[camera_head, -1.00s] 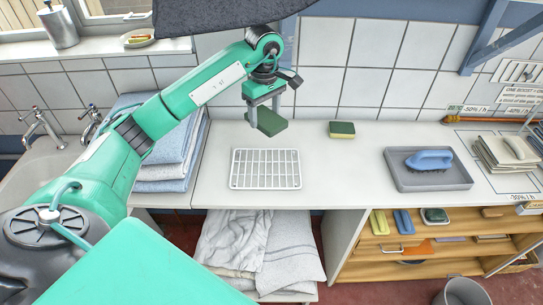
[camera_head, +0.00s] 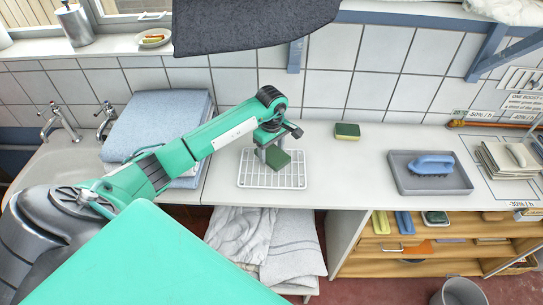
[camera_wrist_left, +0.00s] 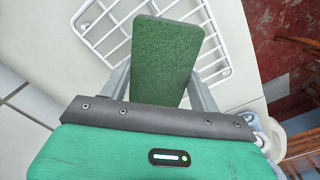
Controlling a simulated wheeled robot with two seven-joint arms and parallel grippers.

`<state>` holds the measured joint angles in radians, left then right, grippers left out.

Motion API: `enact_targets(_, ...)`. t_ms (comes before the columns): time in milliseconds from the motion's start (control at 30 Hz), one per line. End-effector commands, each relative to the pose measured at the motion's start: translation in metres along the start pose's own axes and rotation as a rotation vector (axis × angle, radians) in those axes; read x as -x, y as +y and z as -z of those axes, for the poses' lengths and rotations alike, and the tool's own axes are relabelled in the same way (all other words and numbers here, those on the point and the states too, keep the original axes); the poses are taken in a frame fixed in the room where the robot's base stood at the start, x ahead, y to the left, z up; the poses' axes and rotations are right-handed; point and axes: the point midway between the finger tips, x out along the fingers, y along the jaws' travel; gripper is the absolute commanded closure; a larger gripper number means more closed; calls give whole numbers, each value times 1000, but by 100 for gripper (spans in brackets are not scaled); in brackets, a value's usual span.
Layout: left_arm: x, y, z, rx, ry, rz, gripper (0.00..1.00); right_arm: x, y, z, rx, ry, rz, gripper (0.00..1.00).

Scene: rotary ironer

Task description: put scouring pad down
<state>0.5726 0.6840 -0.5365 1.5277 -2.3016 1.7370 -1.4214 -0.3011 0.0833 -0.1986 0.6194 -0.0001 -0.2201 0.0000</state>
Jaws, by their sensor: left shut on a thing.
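My left gripper (camera_head: 268,156) is shut on a green scouring pad (camera_head: 279,159), holding it over the white wire rack (camera_head: 246,181) on the counter. In the left wrist view the pad (camera_wrist_left: 166,55) sits between the two fingers, flat green face showing, with the rack's wires (camera_wrist_left: 102,32) behind it. I cannot tell whether the pad touches the rack. A second pad, a green and yellow sponge (camera_head: 347,131), lies on the counter behind and to the right. My right gripper does not show.
A grey tray (camera_head: 404,184) with a blue brush (camera_head: 430,164) stands to the right. Folded cloths (camera_head: 510,159) lie farther right. Folded blue towels (camera_head: 160,120) are behind my left arm, near the sink taps. The counter between rack and tray is clear.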

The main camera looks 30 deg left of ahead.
Motion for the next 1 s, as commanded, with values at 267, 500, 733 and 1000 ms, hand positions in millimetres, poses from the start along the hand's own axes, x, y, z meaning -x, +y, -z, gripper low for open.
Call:
enact_targets(267, -36, -1, -1, 2, -3, 4, 56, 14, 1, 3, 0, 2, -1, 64)
enact_targets(500, -42, 0, 0, -1, 1, 1, 56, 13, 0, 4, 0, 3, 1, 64)
enact_targets(733, -45, 0, 0, 0, 1, 1, 32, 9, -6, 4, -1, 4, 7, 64)
enact_targets(1000, -45, 0, 0, 0, 0, 1, 16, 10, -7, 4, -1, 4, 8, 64)
